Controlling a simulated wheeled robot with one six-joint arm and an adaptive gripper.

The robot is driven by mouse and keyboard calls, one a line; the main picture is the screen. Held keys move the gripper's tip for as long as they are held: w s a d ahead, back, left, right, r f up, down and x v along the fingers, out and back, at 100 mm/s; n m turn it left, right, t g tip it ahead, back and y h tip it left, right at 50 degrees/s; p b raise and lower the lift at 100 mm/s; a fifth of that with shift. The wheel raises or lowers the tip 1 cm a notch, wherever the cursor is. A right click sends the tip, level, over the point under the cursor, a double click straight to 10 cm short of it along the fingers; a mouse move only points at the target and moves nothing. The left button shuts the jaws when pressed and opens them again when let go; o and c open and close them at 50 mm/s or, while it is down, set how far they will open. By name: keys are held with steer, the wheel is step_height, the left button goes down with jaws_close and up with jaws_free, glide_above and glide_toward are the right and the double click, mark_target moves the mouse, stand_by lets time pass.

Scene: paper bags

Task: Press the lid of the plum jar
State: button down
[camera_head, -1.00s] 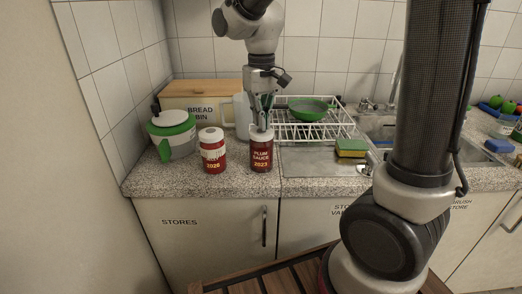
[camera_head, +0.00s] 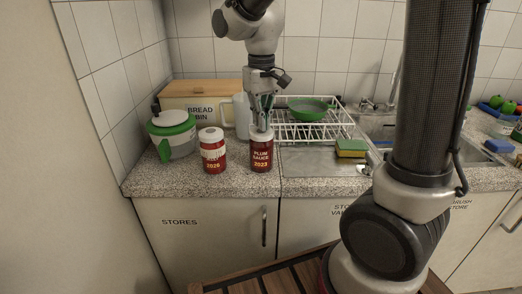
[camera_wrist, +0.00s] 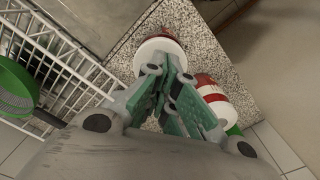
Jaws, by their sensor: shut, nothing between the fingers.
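The plum sauce jar (camera_head: 261,155) stands upright on the speckled counter, a dark red jar with a white lid (camera_head: 261,135). Its label reads "PLUM SAUCE 2023" or similar. My gripper (camera_head: 262,128) is shut and empty, pointing down with its fingertips at the lid; they look to be touching it, though the exact contact is hard to see. In the wrist view the green-padded fingers (camera_wrist: 172,75) lie over the jar's white lid (camera_wrist: 150,52) and hide part of it.
A second red jar (camera_head: 213,155) with a white top, dated 2026, stands close to the left. A sponge (camera_head: 351,148) lies to the right.

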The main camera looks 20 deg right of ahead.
steer(key=shift+f, duration=0.65)
stand_by(0.4)
steer(key=shift+r, duration=1.25)
steer(key=shift+r, duration=3)
